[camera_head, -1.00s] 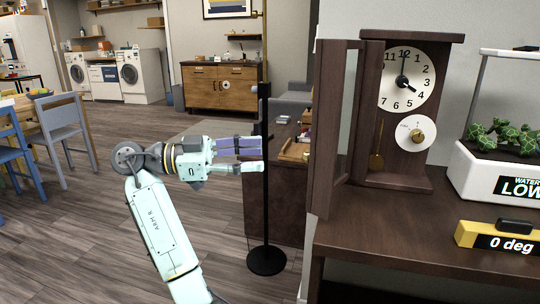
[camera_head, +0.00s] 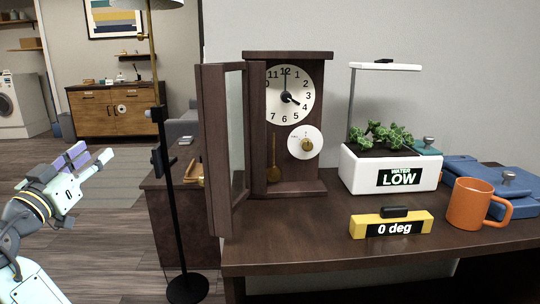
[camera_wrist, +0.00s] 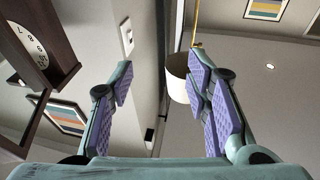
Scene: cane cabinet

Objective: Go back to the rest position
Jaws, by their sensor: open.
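My gripper (camera_head: 92,156) is at the left of the head view, raised above the floor and clear of the furniture. It is empty. In the wrist view the two purple-padded fingers of my gripper (camera_wrist: 160,95) stand wide apart with nothing between them. The dark wooden clock (camera_head: 290,95) stands on the desk with its glass door (camera_head: 228,150) swung open toward the left. My gripper is well to the left of the door and does not touch it. Part of the clock (camera_wrist: 40,45) shows at the upper left of the wrist view.
On the dark desk (camera_head: 330,225) are a white planter (camera_head: 362,175) reading "WATER LOW", a yellow level (camera_head: 362,226) reading "0 deg", an orange mug (camera_head: 466,204) and a blue case (camera_head: 520,185). A black stand (camera_head: 178,220) rises between my gripper and the desk. Floor at left is open.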

